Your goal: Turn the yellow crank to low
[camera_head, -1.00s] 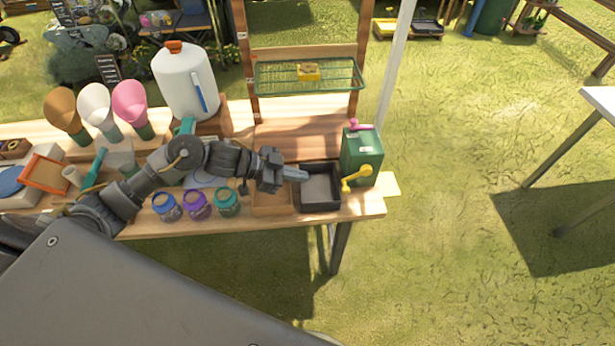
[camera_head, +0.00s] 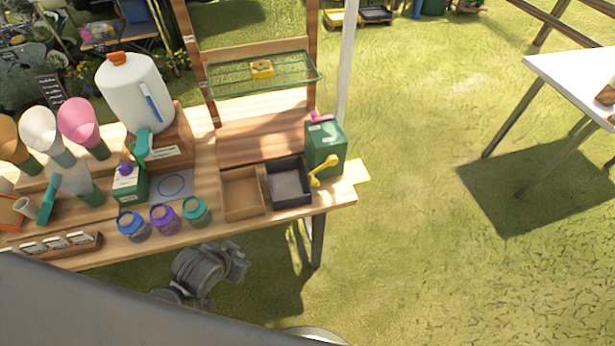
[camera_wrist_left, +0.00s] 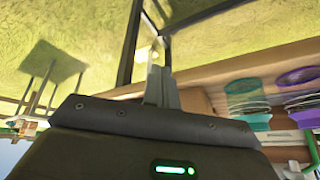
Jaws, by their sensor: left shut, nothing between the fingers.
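The yellow crank (camera_head: 322,171) is on the front of a green box (camera_head: 326,140) at the table's right end. Its arm slants, with the knob end at the lower left. A pink part (camera_head: 321,117) sits on top of the box. My left gripper (camera_head: 238,263) is in front of the table and below its front edge, apart from the crank. In the left wrist view its fingers (camera_wrist_left: 160,85) are together and empty. The crank cannot be made out in the left wrist view. My right gripper is not in view.
A black tray (camera_head: 304,199) and a wooden tray (camera_head: 226,213) stand left of the green box. Several jars, including a teal one (camera_head: 196,211), line the front edge. A wire shelf (camera_head: 292,80) rises behind. Grass right of the table is open up to a white table (camera_head: 573,75).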

